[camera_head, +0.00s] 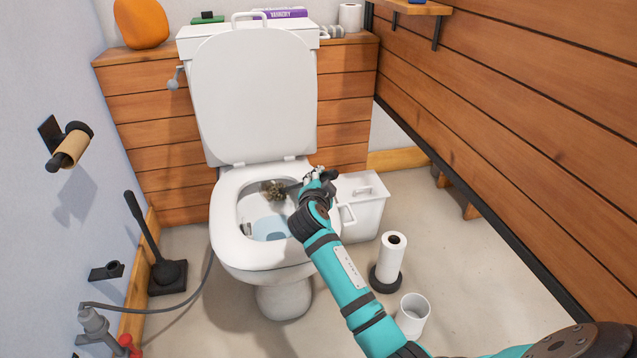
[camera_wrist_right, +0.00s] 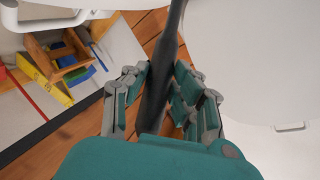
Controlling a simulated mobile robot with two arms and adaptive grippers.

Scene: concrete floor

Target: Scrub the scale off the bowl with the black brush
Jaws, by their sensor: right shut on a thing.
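The toilet bowl (camera_head: 228,255) stands in the middle of the head view with its lid up and some water inside. A rough brown patch (camera_head: 275,190) shows on its inner back wall. My right gripper (camera_head: 318,178) is over the right rim of the bowl, shut on the dark handle of the black brush (camera_wrist_right: 174,30). In the right wrist view the handle runs between the fingers (camera_wrist_right: 160,88). In the head view the brush is mostly hidden by the gripper. I cannot tell whether its head touches the brown patch. My left gripper is out of view.
A white bin (camera_head: 361,215) stands close right of the bowl. A paper roll on a stand (camera_head: 391,258) and a white cup-like container (camera_head: 412,314) are on the floor. A black long-handled tool in a square base (camera_head: 167,275) stands at left, near a grey hose (camera_head: 190,305).

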